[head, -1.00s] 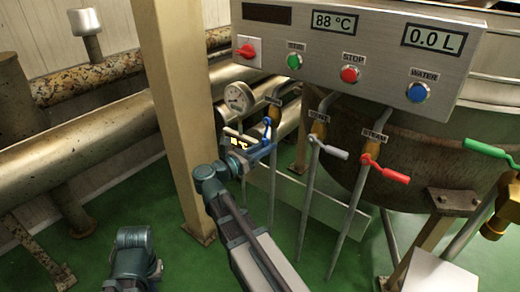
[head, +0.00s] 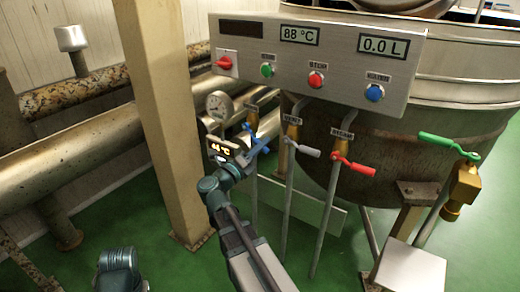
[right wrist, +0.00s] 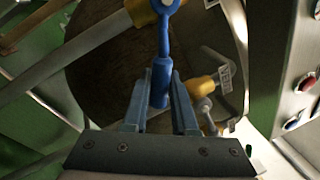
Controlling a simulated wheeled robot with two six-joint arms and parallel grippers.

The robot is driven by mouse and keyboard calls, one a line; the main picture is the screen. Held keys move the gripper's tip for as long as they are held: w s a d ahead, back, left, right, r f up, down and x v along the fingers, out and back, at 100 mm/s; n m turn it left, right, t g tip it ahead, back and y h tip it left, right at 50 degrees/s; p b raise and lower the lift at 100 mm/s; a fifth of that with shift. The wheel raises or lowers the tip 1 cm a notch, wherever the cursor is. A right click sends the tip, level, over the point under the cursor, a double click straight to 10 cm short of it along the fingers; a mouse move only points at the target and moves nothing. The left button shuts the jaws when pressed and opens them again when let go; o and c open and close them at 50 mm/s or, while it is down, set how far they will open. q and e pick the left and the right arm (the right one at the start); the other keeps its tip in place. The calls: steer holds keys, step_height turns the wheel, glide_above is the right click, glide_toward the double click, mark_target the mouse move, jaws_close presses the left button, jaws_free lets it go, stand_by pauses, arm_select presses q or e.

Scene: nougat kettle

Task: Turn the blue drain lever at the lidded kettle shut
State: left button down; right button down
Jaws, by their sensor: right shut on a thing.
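The blue lever (head: 254,131) is the leftmost of the valve levers below the control panel in the head view. In the right wrist view the same blue lever (right wrist: 161,75) runs down from its white-centred hub, with its thick grip end between my fingers. My right gripper (head: 257,147) is shut on this grip end, and its fingers (right wrist: 160,105) lie on both sides of it. The kettle (head: 375,150) is a large metal vessel at the right, behind the panel. My left gripper is out of view; only a part of my left arm shows at the bottom left.
A grey lever (head: 303,148) and a red lever (head: 353,165) sit just right of the blue one. A green lever (head: 447,145) is on a brass valve at the right. A beige post (head: 165,120) stands close left of my right arm. The control panel (head: 335,65) hangs above.

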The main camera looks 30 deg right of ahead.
steer(key=r+n+p, duration=0.1)
steer(key=n, duration=0.1)
steer(key=s+r+n+t, duration=0.1)
steer(key=n, duration=0.1)
steer(key=shift+d+r+p, duration=0.2)
steer(key=shift+r+p, duration=0.1)
steer(key=shift+p, duration=0.05)
steer(key=shift+r+n+t+p, duration=0.25)
steer(key=shift+r+n+p, duration=0.15)
steer(key=shift+n, duration=0.45)
steer(key=shift+r+n+t+p, duration=0.3)
steer(key=shift+r+n, duration=0.1)
steer(key=shift+n, duration=0.45)
steer(key=c, duration=0.7)
jaws_free()
steer(key=b+v, duration=0.2)
steer(key=v, duration=1)
steer(key=shift+r, duration=0.2)
